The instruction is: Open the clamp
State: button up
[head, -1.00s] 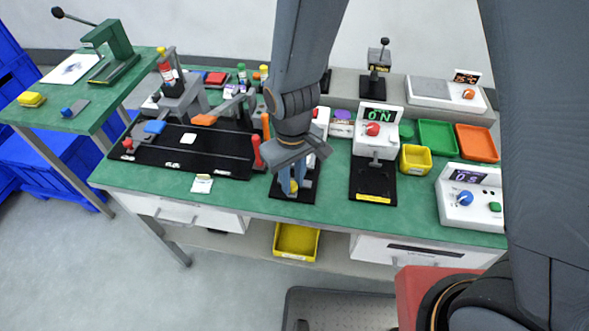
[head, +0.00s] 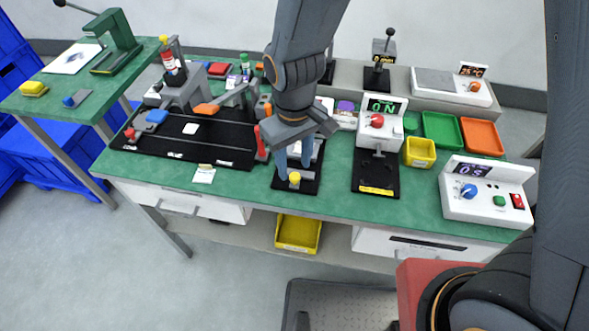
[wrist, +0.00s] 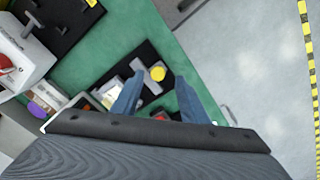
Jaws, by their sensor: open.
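My gripper (head: 293,164) is open and points down over a small black fixture (head: 310,184) near the bench's front edge. A yellow knob (head: 294,178) on this fixture shows just below and between my fingertips. In the wrist view the yellow knob (wrist: 158,73) lies between the blue fingers, near their tips, and nothing is gripped. A red upright handle (head: 260,143) stands just left of my gripper, at the right end of a long black board (head: 218,154). I cannot tell for certain which of these parts is the clamp. My wrist hides part of the fixture's back.
A white unit with a green display (head: 383,108) and a yellow bin (head: 419,153) stand to the right. A white control box (head: 480,208) is at the front right. Green and orange trays (head: 441,131) lie behind.

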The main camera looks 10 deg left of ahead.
aim_at(294, 178)
jog(key=shift+r, duration=2.05)
jog(key=d+r+m, duration=0.2)
jog(key=d+m, duration=0.2)
jog(key=d, duration=0.8)
jog(key=d+r+m+t, duration=0.1)
jog(key=d+m, duration=0.3)
jog(key=d, duration=0.8)
jog(key=shift+w+d+r, duration=0.35)
jog(key=shift+r, duration=0.3)
